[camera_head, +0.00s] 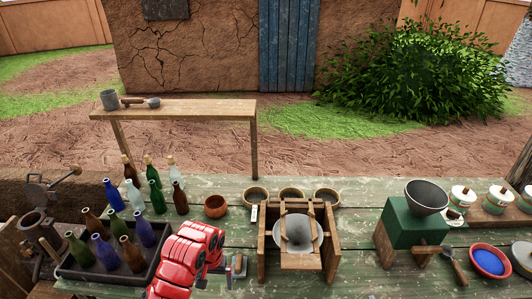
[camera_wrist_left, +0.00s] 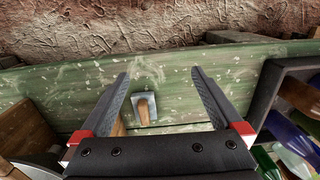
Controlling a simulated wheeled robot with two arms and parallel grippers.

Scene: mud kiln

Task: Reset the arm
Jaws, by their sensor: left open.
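My left arm (camera_head: 190,262) is red and reaches in from the bottom of the head view, over the green table between the bottle crate and the wooden frame. My left gripper (camera_wrist_left: 161,75) is open in the left wrist view, with two dark fingers spread wide and nothing between their tips. A small tool with a grey plate (camera_wrist_left: 147,103) and a wooden handle lies on the green table (camera_wrist_left: 60,85) below the gripper. In the head view the gripper's fingers are small and hard to make out. My right gripper is not in view.
A dark crate (camera_head: 65,272) of bottles stands left of my arm, with more bottles behind it. A wooden frame with a grey bowl (camera_head: 297,234) stands to the right. A green box (camera_head: 410,225) with a dark bowl is farther right. Some bare tabletop (camera_head: 350,240) lies between them.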

